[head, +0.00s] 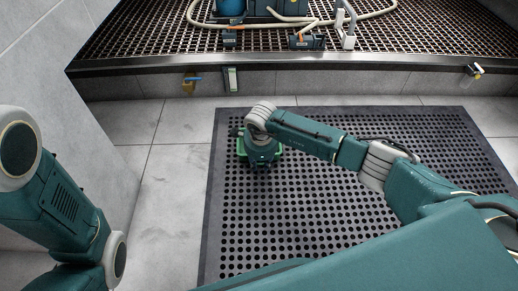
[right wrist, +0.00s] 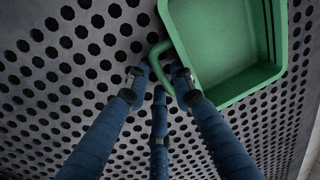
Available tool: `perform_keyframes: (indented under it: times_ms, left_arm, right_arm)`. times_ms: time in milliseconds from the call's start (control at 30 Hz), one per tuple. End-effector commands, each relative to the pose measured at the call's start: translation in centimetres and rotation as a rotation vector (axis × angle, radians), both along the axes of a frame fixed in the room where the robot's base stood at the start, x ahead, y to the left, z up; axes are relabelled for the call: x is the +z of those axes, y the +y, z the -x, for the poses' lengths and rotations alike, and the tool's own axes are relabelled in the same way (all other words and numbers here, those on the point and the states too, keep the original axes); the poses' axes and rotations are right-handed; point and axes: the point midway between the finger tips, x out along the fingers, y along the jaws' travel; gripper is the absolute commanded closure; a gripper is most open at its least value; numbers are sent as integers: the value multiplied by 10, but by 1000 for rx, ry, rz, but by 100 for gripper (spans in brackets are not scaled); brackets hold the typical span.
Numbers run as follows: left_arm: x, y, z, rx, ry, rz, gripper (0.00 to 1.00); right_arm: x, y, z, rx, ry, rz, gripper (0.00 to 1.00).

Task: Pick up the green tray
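The green tray (right wrist: 215,45) lies at the upper right of the right wrist view. It is a shallow tray with raised walls, and I see no contents in the part shown. Its looped handle (right wrist: 155,62) points left, toward my fingers. My right gripper (right wrist: 160,85) has its three blue fingers around the handle, tips close to it. I cannot tell whether they press on it. In the head view my right gripper (head: 261,157) is over the tray (head: 280,153), hiding most of it. My left arm shows at the left, but its gripper is out of view.
A black perforated mat (head: 300,220) covers the floor under the tray. Behind it, a raised ledge (head: 300,66) carries a metal grating with hoses and equipment. A pale wall (head: 60,100) stands at the left.

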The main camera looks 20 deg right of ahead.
Motion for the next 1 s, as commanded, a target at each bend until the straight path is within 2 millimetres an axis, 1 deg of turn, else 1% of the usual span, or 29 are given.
perform_keyframes:
  times_ms: [33, 67, 100, 167, 200, 533, 667, 767, 867, 1000]
  left_arm:
    - [1, 0, 0, 0, 0, 0, 60]
    - [1, 0, 0, 0, 0, 0, 60]
    - [1, 0, -1, 0, 1, 0, 60]
    - [1, 0, -1, 0, 2, 0, 60]
    - [1, -1, -2, 1, 3, -1, 60]
    - [2, -1, -5, 2, 9, -2, 60]
    - [7, -1, -5, 2, 10, -1, 60]
    - [16, -1, -5, 2, 11, -2, 60]
    - [28, -1, -5, 2, 11, -2, 60]
    - [51, 0, -3, 2, 8, -1, 60]
  right_arm:
    - [1, 0, 0, 0, 0, 0, 77]
    - [1, 0, 0, 0, 0, 0, 79]
    - [1, 0, 0, 0, 0, 0, 87]
    - [1, 0, 0, 0, 0, 0, 99]
    - [1, 0, 0, 0, 0, 0, 100]
    - [2, 0, 0, 0, -1, 0, 100]
    - [10, -1, -1, 0, -2, 1, 100]
    - [21, -1, -1, 0, -2, 1, 100]
    - [39, -1, -1, 1, -3, 2, 100]
    - [74, -1, -1, 0, -4, 1, 100]
